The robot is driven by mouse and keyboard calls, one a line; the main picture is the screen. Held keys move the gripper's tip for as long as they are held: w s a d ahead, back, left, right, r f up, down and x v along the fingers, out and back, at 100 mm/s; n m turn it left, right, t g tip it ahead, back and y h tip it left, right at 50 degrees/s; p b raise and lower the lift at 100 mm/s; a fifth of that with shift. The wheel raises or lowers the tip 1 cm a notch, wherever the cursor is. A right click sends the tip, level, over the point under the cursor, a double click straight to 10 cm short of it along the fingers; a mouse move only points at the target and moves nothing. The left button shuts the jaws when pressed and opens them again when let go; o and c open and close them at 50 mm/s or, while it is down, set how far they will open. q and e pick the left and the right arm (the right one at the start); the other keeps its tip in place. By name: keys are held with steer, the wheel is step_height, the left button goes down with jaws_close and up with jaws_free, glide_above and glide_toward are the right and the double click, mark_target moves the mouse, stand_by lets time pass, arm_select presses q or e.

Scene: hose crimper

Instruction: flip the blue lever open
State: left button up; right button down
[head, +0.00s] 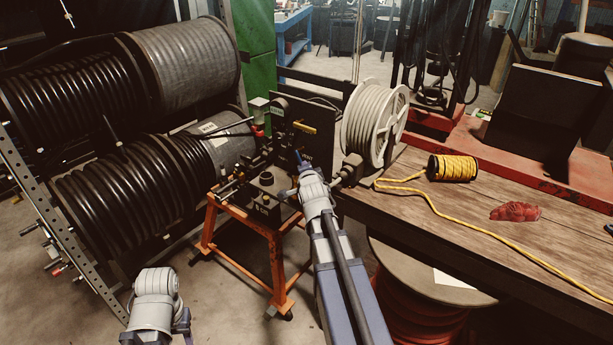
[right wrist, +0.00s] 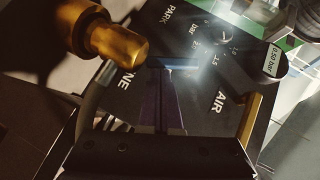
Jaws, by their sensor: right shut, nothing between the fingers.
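The crimper (head: 268,195) stands on an orange frame in the middle of the head view. My right arm reaches its right side. A small dark blue piece (head: 301,158) shows just above my right wrist; I cannot tell whether it is the lever. In the right wrist view my right gripper (right wrist: 166,85) is shut and empty, its dark fingers over a black panel (right wrist: 200,60) lettered PARK and AIR. A dark bluish strip lies at the fingertips; its nature and any contact are unclear. My left arm shows low left in the head view, its fingers out of sight.
In the right wrist view a brass fitting (right wrist: 118,45) is close left of the fingers, with a black pointer (right wrist: 240,75) to the right. A hose reel (head: 372,122) and a wooden bench (head: 440,220) with yellow rope (head: 452,168) are right of the crimper. Large black hose reels fill the left.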

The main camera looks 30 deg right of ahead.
steer(key=shift+w+f+t+b, duration=0.1)
steer(key=shift+f+t+b, duration=0.2)
steer(key=shift+f+b, duration=0.05)
arm_select(q)
steer(key=shift+w+f, duration=0.1)
steer(key=shift+f, duration=0.7)
steer(key=shift+w+a+f, duration=0.1)
arm_select(e)
steer(key=shift+w+a+f, duration=0.1)
steer(key=shift+w, duration=0.05)
